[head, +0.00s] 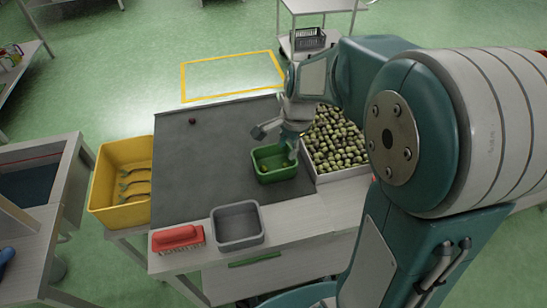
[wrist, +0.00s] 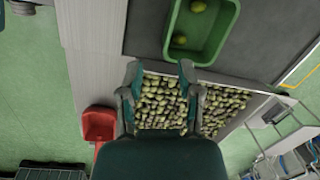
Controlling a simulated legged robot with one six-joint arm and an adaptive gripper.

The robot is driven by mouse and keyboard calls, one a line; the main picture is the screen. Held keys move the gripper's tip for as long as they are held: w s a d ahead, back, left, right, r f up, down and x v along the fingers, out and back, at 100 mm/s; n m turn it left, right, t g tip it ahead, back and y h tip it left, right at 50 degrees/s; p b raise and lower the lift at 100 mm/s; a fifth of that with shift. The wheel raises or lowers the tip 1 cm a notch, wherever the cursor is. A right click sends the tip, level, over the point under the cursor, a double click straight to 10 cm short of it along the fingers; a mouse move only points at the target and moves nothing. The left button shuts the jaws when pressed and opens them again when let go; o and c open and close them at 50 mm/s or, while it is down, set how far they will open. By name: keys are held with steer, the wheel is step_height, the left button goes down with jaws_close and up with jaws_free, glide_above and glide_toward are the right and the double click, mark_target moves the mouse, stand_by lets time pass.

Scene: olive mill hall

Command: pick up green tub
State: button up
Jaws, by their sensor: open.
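The green tub (head: 279,177) stands on the dark grey table mat, left of the crate of olives, with a small yellow-green fruit visible inside. In the wrist view the tub (wrist: 206,28) is at the top, cut off by the edge, with two fruits in it. My gripper (head: 276,141) is open and appears above the tub's back rim in the head view, partly hiding it. In the wrist view my gripper (wrist: 161,70) has its fingers apart with olives showing between them, and the tub lies beyond the fingertips. I see no contact with the tub.
The white crate of olives (head: 345,173) is right of the tub. A grey bin (head: 238,239) and red brush (head: 177,237) are at the front. A yellow crate (head: 102,192) stands left. A small dark red item (head: 192,121) lies on the otherwise clear mat (head: 200,160).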

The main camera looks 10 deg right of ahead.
step_height(320, 180, down, 5)
steer(key=w+m, duration=0.3)
steer(key=g, duration=0.1)
glide_above(278, 180)
steer(key=f, duration=0.6)
steer(key=shift+s+d, duration=0.1)
steer(key=shift+d, duration=0.25)
steer(key=f, duration=0.5)
steer(key=shift+w+a, duration=0.25)
steer(key=shift+a, duration=0.15)
steer(key=shift+d, duration=0.15)
jaws_close()
steer(key=shift+r, duration=0.1)
